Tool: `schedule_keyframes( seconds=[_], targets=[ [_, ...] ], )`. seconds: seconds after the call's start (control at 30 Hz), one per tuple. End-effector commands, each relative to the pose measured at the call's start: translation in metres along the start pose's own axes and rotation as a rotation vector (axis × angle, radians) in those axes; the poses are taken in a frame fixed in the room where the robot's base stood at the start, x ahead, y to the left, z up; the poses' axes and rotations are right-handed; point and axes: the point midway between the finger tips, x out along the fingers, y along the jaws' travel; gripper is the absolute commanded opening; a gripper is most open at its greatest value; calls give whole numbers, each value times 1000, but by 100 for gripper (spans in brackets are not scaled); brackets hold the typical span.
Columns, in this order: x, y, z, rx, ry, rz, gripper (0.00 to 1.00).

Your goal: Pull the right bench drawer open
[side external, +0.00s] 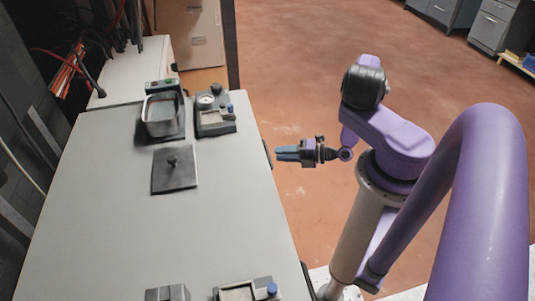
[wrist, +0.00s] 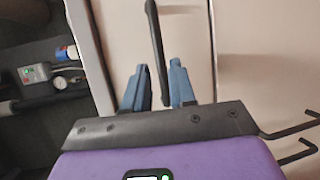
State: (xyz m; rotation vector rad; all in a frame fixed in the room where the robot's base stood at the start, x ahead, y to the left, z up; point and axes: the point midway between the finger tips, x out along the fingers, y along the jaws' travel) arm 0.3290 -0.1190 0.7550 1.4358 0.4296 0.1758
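My gripper (side external: 277,154) is beside the long side of the grey bench, with its blue fingers pointing at the bench edge. In the wrist view the two blue fingers (wrist: 158,88) are apart. A dark bar handle (wrist: 153,40) runs lengthwise between them, with a gap on both sides near the fingertips. The handle is on a pale drawer front (wrist: 190,35), which looks shut. In the side view a dark handle (side external: 267,154) shows at the bench edge just ahead of the fingertips. The drawer front itself is hidden there below the bench top.
The bench top (side external: 110,235) carries a metal tray device (side external: 162,115), a gauge device (side external: 214,110), a dark plate with a knob (side external: 174,168) and more devices at the near edge. Black hooked bars (wrist: 295,140) show at right in the wrist view. Open floor lies beyond the bench.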

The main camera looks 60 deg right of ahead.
Motion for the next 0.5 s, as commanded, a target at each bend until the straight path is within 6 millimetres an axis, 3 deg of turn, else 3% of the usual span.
schedule_keyframes(
  seconds=[0.3,0.5],
  targets=[
    [43,0,-1,-2,5,-1,25],
    [55,0,0,-1,1,0,25]
  ],
)
